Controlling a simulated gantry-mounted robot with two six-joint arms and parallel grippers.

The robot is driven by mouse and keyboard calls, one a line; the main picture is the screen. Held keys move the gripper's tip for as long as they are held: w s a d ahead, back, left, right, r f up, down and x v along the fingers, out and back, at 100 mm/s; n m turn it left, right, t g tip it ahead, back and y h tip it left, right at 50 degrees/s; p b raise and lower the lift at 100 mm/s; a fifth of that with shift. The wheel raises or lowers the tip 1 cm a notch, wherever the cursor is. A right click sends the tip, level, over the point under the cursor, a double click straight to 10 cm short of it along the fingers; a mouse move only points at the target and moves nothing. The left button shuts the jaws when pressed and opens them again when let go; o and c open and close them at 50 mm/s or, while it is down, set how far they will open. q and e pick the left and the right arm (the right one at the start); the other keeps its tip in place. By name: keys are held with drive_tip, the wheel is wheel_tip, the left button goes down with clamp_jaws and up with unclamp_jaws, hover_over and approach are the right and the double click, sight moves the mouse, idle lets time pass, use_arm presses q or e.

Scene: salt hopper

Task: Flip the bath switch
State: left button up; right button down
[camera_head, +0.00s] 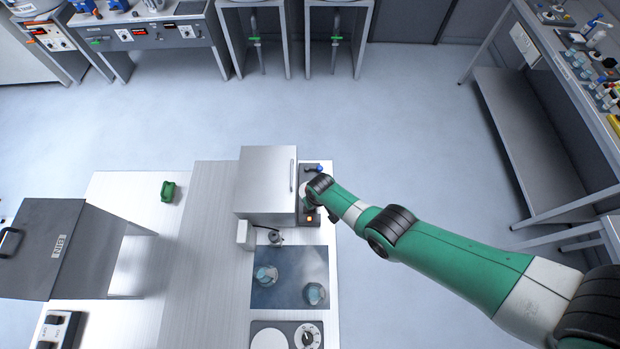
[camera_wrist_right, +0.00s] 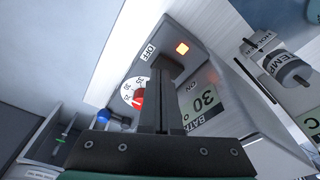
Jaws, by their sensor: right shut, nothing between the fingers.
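The bath unit (camera_head: 310,217) is a small dark panel at the right side of the light grey box in the head view. My left gripper is out of view.
The grey box (camera_head: 265,180) stands directly left of the bath unit. A dark plate (camera_head: 290,290) with two round vessels lies in front. A bin (camera_head: 40,250) and a green object (camera_head: 168,191) are farther left. Open floor lies right of the table.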

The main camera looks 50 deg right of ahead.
drive_tip(key=shift+f+b, duration=0.9)
idle(0.7)
idle(0.3)
